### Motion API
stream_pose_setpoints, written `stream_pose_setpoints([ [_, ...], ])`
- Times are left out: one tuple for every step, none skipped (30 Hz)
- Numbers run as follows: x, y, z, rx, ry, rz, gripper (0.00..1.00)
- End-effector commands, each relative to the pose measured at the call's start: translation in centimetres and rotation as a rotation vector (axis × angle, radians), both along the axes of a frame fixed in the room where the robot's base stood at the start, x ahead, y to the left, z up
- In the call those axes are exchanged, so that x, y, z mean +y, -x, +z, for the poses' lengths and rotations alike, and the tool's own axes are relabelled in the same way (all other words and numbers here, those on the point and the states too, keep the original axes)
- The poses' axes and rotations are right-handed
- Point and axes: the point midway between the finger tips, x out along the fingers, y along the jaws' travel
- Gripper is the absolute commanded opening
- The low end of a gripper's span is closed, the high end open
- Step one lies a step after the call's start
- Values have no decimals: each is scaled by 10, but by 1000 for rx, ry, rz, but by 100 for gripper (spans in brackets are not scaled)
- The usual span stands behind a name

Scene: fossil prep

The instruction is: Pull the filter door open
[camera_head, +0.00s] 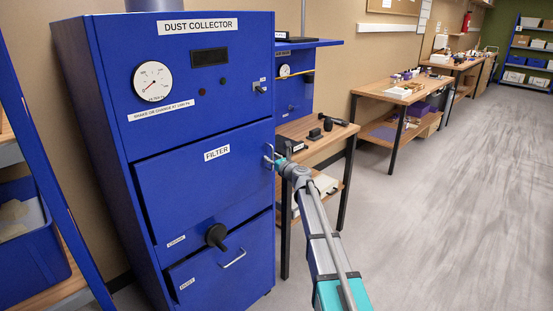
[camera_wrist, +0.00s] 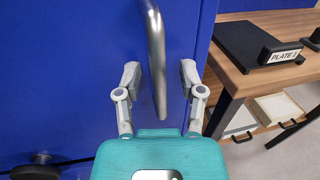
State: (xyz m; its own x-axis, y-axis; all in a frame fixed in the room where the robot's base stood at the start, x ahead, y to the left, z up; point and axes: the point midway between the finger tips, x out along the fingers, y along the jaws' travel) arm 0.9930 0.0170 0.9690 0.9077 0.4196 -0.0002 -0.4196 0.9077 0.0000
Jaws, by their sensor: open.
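In the wrist view the handle (camera_wrist: 156,60) runs down between the fingers of my gripper (camera_wrist: 159,80). My gripper is open, with one finger on each side of the bar and visible gaps. In the head view my gripper (camera_head: 279,164) is at the handle, partly hidden by my arm.
A wooden bench (camera_head: 321,141) with tools stands close to the right of the collector, and a blue shelf (camera_head: 35,160) is at left. Open floor (camera_head: 440,210) lies at right.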

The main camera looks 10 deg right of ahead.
Motion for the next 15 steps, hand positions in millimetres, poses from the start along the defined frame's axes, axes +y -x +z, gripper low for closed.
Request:
stream_pose_setpoints([
  [0,0,0,0,0,0,51],
  [0,0,0,0,0,0,51],
  [0,0,0,0,0,0,51],
  [0,0,0,0,0,0,51],
  [0,0,0,0,0,0,49],
  [0,0,0,0,0,0,42],
  [0,0,0,0,0,0,36],
  [0,0,0,0,0,0,31],
  [0,0,0,0,0,0,23],
  [0,0,0,0,0,0,18],
  [0,0,0,0,0,0,12],
  [0,0,0,0,0,0,5],
  [0,0,0,0,0,0,0],
  [0,0,0,0,0,0,0],
  [0,0,0,0,0,0,0],
])
